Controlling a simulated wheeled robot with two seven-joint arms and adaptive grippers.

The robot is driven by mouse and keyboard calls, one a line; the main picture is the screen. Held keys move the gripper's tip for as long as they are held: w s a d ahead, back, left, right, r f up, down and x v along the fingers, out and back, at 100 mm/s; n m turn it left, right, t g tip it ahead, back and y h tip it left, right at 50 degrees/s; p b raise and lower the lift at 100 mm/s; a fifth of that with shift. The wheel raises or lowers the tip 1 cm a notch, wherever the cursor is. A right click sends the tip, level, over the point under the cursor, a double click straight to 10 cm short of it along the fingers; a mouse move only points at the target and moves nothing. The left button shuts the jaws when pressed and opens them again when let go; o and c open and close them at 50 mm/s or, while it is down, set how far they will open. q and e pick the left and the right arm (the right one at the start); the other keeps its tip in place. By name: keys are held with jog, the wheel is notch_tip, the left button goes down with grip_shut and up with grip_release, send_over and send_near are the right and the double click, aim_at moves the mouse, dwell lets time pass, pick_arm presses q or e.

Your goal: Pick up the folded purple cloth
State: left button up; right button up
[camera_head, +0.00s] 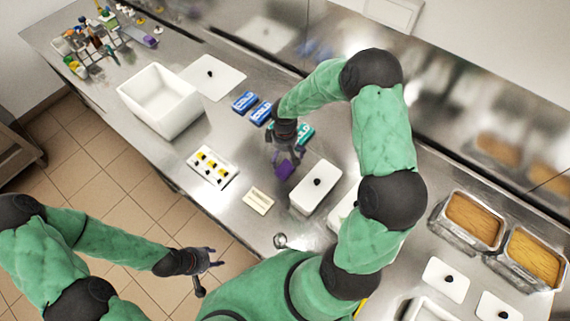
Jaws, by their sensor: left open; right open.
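The folded purple cloth (285,170) lies on the steel counter, left of a white lidded box. My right gripper (287,155) is over the cloth, fingers pointing down and open; its fingertips hide part of the cloth's far side, and I cannot tell whether they touch it. My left gripper (212,259) is open and empty, low at the front, over the tiled floor beside the counter's edge.
A white lidded box (315,187) stands close right of the cloth. A white tray with yellow-black items (212,168), a beige card (258,202), blue packs (245,102) and an empty white bin (162,104) are to the left. Filled metal pans (473,221) stand far right.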

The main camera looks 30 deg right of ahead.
send_over(285, 168)
jog(key=f, duration=0.4)
jog(key=shift+w+d+f, duration=0.15)
jog(key=shift+w+f, duration=0.1)
jog(key=shift+f, duration=0.05)
notch_tip(285, 168, down, 5)
jog(key=shift+s, duration=0.15)
jog(key=c, duration=1.5)
